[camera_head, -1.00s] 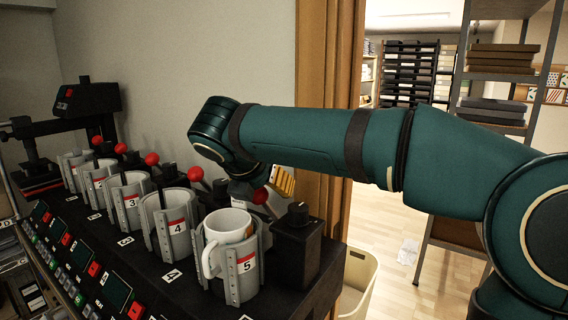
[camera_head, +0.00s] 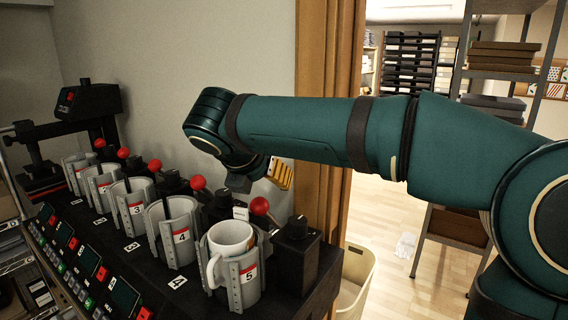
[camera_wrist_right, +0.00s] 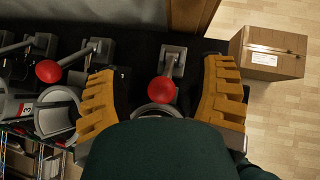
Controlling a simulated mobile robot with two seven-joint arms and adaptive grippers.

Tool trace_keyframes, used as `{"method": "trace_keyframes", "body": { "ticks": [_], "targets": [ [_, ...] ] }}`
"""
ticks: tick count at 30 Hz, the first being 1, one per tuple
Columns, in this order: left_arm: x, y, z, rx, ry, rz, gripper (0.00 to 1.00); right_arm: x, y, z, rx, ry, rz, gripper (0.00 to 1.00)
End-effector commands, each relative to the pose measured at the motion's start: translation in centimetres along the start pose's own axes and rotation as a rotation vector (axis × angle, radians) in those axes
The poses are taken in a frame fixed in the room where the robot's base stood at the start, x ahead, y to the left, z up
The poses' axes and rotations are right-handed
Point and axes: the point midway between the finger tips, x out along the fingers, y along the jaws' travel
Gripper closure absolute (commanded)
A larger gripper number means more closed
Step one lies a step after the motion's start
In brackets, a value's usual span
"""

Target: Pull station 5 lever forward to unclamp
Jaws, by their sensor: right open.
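The station 5 lever with its red ball knob (camera_head: 260,206) stands up behind the grey station 5 clamp (camera_head: 246,277). A white mug (camera_head: 229,240) sits inside that clamp. My right gripper (camera_head: 281,174) is above the knob in the head view, mostly hidden by its arm. In the right wrist view, my right gripper (camera_wrist_right: 162,100) is open. Its yellow fingers are on either side of a red knob (camera_wrist_right: 162,90), apart from it. The lever's grey bracket (camera_wrist_right: 173,62) shows beyond the knob. My left gripper is out of view.
The station 4 clamp (camera_head: 172,232) and its red knob (camera_head: 198,183) stand close left of station 5. A black box with a dial (camera_head: 299,262) is close on the right. A beige bin (camera_head: 352,285) stands beyond. A cardboard box (camera_wrist_right: 268,52) is on the floor.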

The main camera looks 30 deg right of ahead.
Motion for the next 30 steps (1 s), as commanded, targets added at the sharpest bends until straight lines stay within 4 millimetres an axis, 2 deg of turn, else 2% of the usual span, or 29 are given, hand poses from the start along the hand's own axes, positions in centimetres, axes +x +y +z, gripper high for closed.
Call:
{"method": "trace_keyframes", "body": {
  "ticks": [1,6,20,30],
  "targets": [
    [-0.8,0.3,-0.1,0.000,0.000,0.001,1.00,-0.6,0.0,0.5,0.000,0.000,0.000,0.31],
    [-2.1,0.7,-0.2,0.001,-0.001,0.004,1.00,-1.5,0.0,1.1,0.000,0.000,0.000,0.31],
    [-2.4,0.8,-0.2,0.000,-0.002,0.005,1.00,-1.9,0.0,1.0,0.000,0.000,0.000,0.31],
    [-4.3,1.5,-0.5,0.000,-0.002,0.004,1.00,-4.9,0.0,1.2,0.000,0.000,0.001,0.31]
  ]
}}
